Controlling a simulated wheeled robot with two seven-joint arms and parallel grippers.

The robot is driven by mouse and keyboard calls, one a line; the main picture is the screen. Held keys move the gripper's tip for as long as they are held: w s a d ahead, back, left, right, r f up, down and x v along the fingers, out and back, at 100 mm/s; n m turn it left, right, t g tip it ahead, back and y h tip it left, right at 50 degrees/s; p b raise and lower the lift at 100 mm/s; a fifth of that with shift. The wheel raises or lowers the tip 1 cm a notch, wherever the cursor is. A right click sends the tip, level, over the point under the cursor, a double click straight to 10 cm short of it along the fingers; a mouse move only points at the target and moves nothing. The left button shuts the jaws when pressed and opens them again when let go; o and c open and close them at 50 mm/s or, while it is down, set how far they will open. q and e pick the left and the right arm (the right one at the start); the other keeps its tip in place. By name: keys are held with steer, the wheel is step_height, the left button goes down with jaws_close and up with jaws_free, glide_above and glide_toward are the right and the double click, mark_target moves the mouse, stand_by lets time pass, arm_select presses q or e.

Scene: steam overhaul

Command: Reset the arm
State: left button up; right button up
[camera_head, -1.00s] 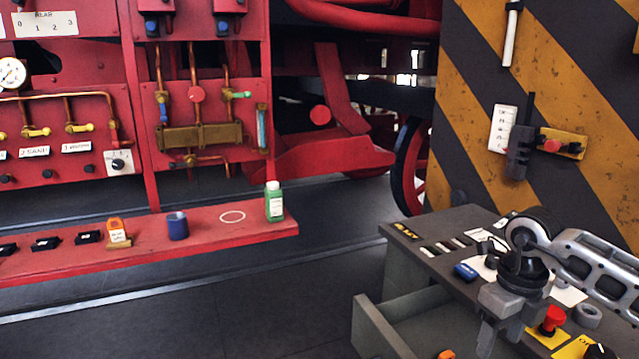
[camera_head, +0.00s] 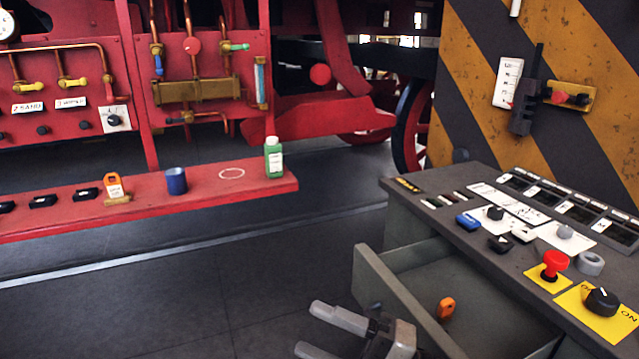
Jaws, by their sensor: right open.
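My right gripper (camera_head: 308,330) is at the bottom edge, left of the open drawer (camera_head: 405,300) of the grey console. Its two grey fingers point left and stand apart, with nothing between them. It is over the dark floor, clear of the red shelf. Most of its arm is cut off by the bottom edge. My left gripper is out of view.
The console top (camera_head: 450,225) holds a red button (camera_head: 554,263), a black knob (camera_head: 602,301) and a grey ring (camera_head: 590,263). An orange tag (camera_head: 446,308) lies in the drawer. A green bottle (camera_head: 274,160) and blue cup (camera_head: 176,181) stand on the red shelf (camera_head: 225,190).

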steer(key=d+f+m+t+h+b, duration=0.1)
steer(key=d+f+m+t+h, duration=0.5)
steer(key=m, duration=0.5)
steer(key=d+f+m+t+h+b, duration=0.2)
steer(key=d+f+m+t+h, duration=0.15)
steer(key=f+m+h, duration=0.55)
steer(key=s+d+f+m+g+h, duration=0.1)
steer(key=s+d+f+m+g, duration=0.3)
steer(key=s+f+m, duration=0.3)
steer(key=s+f+g, duration=0.1)
steer(key=s+f, duration=0.2)
steer(key=shift+f+g+b, duration=0.2)
steer(key=shift+g+b, duration=0.15)
steer(key=shift+b, duration=0.05)
steer(key=shift+a, duration=0.1)
